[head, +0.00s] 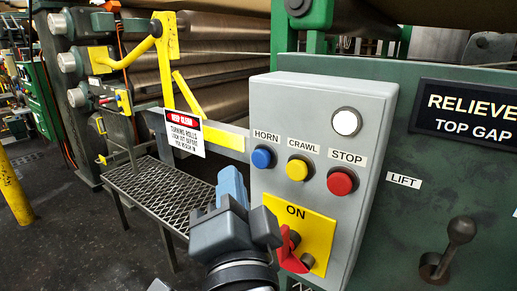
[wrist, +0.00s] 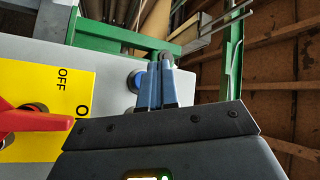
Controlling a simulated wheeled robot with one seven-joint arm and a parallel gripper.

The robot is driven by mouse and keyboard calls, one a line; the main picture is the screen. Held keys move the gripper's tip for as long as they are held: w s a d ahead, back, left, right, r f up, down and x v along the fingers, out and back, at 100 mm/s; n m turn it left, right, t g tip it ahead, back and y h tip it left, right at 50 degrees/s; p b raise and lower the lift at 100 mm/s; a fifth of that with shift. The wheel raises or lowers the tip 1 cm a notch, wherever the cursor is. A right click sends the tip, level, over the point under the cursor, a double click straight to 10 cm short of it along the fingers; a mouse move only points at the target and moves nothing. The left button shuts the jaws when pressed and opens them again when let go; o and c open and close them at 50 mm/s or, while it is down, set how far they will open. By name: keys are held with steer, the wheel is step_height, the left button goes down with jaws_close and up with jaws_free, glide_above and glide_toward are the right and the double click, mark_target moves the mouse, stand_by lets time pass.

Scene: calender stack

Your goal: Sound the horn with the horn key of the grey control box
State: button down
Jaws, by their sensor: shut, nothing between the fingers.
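The grey control box (head: 285,105) faces me with a round blue horn key (head: 263,158) under the label HORN. My gripper (head: 231,172) is shut and empty, its blue fingers together just left of and a little below the horn key in the head view. In the wrist view my gripper (wrist: 165,62) reaches up beside the box face, and the blue key (wrist: 134,81) shows partly behind the fingers. I cannot tell whether the fingertips touch the key.
A yellow CRAWL key (head: 297,169) and red STOP key (head: 341,181) sit right of the horn key. A white round button (head: 346,122) is above. A red rotary switch (head: 287,246) on a yellow plate (head: 316,234) is below, near my wrist. A mesh step (head: 150,190) stands left.

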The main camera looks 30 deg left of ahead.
steer(key=shift+w+d, duration=0.15)
steer(key=shift+w, duration=1.35)
stand_by(0.9)
steer(key=shift+w, duration=0.4)
steer(key=shift+w, duration=0.5)
stand_by(0.8)
stand_by(0.3)
steer(key=shift+s, duration=0.95)
steer(key=shift+s+b, duration=0.1)
steer(key=shift+b, duration=0.25)
steer(key=shift+s+a+b, duration=0.2)
steer(key=shift+s+b, duration=0.8)
steer(key=shift+s, duration=1.4)
